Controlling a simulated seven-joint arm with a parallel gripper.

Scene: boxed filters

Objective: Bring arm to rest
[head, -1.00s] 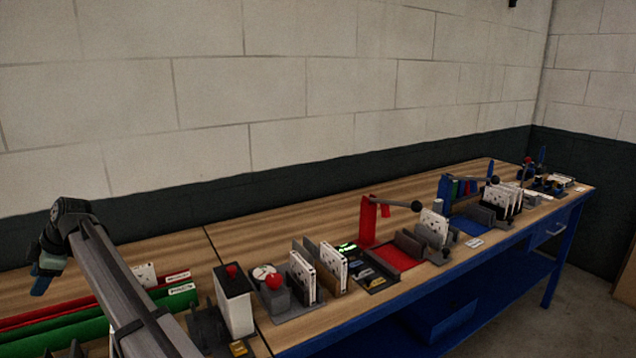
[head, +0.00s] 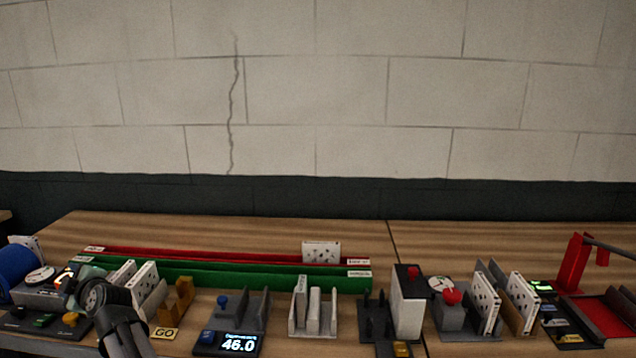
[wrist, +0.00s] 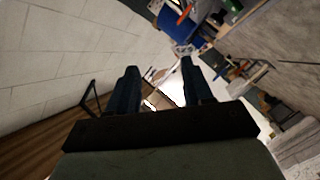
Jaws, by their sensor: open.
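My gripper (wrist: 160,84) is open, its two dark fingers well apart in the wrist view. Nothing is held between them. The wrist view is tilted and shows the wall, a strip of wooden bench and bright clutter beyond the fingers. In the head view my arm rises from the lower left edge, and its end is over the left part of the bench (head: 250,232). The fingers are hard to make out there against the devices behind them.
Red and green rails (head: 200,271) run along the bench, with a white filter box (head: 321,252) at the red one. A display reading 46.0 (head: 238,344), a red-topped white box (head: 407,305) and a red lever stand (head: 574,262) line the front.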

